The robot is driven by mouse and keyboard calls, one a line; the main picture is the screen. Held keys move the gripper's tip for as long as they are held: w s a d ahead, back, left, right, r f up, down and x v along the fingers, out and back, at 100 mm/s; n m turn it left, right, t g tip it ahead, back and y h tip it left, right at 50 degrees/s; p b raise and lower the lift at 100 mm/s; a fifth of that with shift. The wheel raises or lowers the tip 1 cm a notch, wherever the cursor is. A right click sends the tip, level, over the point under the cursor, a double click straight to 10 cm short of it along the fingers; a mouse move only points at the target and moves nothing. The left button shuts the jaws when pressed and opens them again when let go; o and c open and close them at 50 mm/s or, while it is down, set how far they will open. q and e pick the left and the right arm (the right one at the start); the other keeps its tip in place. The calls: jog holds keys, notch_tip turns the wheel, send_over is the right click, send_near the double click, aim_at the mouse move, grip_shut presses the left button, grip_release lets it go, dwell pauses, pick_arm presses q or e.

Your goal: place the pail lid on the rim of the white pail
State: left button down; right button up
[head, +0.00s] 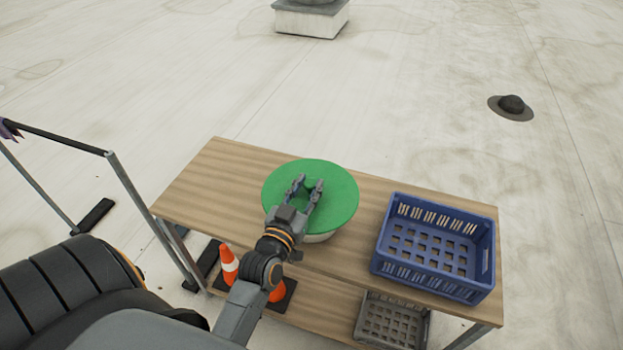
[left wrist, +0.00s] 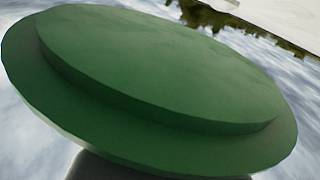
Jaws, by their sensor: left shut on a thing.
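The green pail lid (head: 341,192) is a round disc over the wooden table in the head view. My left gripper (head: 308,183) is shut on it, with its fingers over the lid's near middle. A small part of the white pail (head: 318,238) shows below the lid's near edge; the rest of the pail and its rim are hidden. I cannot tell whether lid and rim touch. In the left wrist view the lid (left wrist: 160,65) fills most of the picture, tilted, showing a stepped face against cloudy sky. My right gripper is not in view.
A blue crate (head: 380,262) stands on the table (head: 215,180) right of the pail. A grey crate (head: 367,325) and orange-white cones (head: 228,262) are lower down. A metal rail (head: 140,205) stands left. The table's left end is bare.

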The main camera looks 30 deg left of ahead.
aim_at(309, 173)
pick_arm(q)
jog(key=w+a+f+b, duration=0.1)
jog(key=w+b, duration=0.1)
jog(key=w+a+f+b, duration=0.2)
jog(key=w, duration=0.1)
jog(key=w+a+f+b, duration=0.2)
jog(key=w+b, duration=0.1)
jog(key=shift+w+a, duration=0.1)
jog(key=shift+w, duration=0.05)
jog(key=w+a+f+b, duration=0.2)
jog(key=w+f+b, duration=0.1)
jog(key=f+b, duration=0.5)
jog(key=shift+w+b, duration=0.35)
jog(key=shift+b, duration=0.5)
jog(key=shift+a, duration=0.1)
jog(key=shift+f, duration=0.1)
jog(key=c, duration=1)
grip_release()
